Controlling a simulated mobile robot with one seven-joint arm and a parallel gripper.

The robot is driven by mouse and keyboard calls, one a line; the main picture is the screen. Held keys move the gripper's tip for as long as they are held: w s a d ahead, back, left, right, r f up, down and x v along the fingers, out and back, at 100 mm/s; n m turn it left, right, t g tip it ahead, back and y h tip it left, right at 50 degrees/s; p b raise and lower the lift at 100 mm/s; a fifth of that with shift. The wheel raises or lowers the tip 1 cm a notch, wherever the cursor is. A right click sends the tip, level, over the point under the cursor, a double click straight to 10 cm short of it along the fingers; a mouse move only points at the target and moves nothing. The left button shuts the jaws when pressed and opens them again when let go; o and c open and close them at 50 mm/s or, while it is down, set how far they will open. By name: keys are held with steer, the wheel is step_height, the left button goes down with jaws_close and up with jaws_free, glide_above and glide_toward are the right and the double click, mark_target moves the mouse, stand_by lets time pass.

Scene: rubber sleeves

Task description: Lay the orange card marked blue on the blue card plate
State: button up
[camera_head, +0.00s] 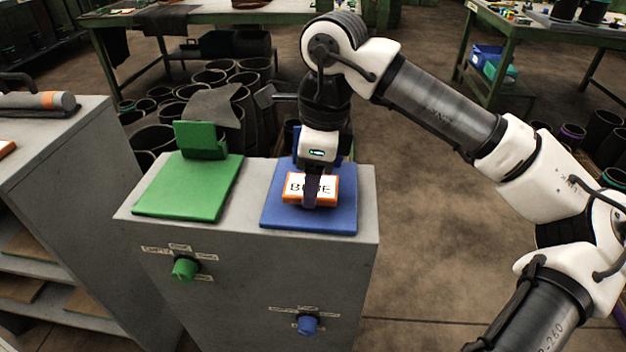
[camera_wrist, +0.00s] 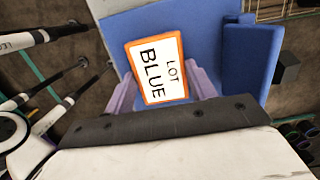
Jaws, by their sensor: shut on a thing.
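The orange card (camera_head: 326,187) has a white label; in the wrist view the card (camera_wrist: 158,68) reads "LOT BLUE". My gripper (camera_head: 311,196) is shut on it, and in the wrist view my gripper's fingers (camera_wrist: 163,88) are at its two sides. The card is over the blue card plate (camera_head: 282,218), within its outline. Whether it touches the plate or is just above it, I cannot tell. The blue plate also shows in the wrist view (camera_wrist: 205,40), with its raised back part (camera_wrist: 247,58). My gripper hides part of the label in the head view.
A green plate (camera_head: 190,200) with an upright back stands left on the same grey cabinet (camera_head: 250,270). The cabinet front has a green knob (camera_head: 185,269) and a blue knob (camera_head: 307,325). Another grey cabinet (camera_head: 50,150) is at the left. Black sleeves (camera_head: 225,85) stand behind.

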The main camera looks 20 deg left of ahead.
mark_target(322, 186)
steer(key=shift+f, duration=0.55)
steer(key=shift+f, duration=0.2)
steer(key=o, duration=1)
steer(key=shift+r, duration=0.1)
steer(key=r, duration=0.4)
steer(key=d+r, duration=0.1)
steer(key=r, duration=0.7)
steer(key=shift+w+d, duration=0.2)
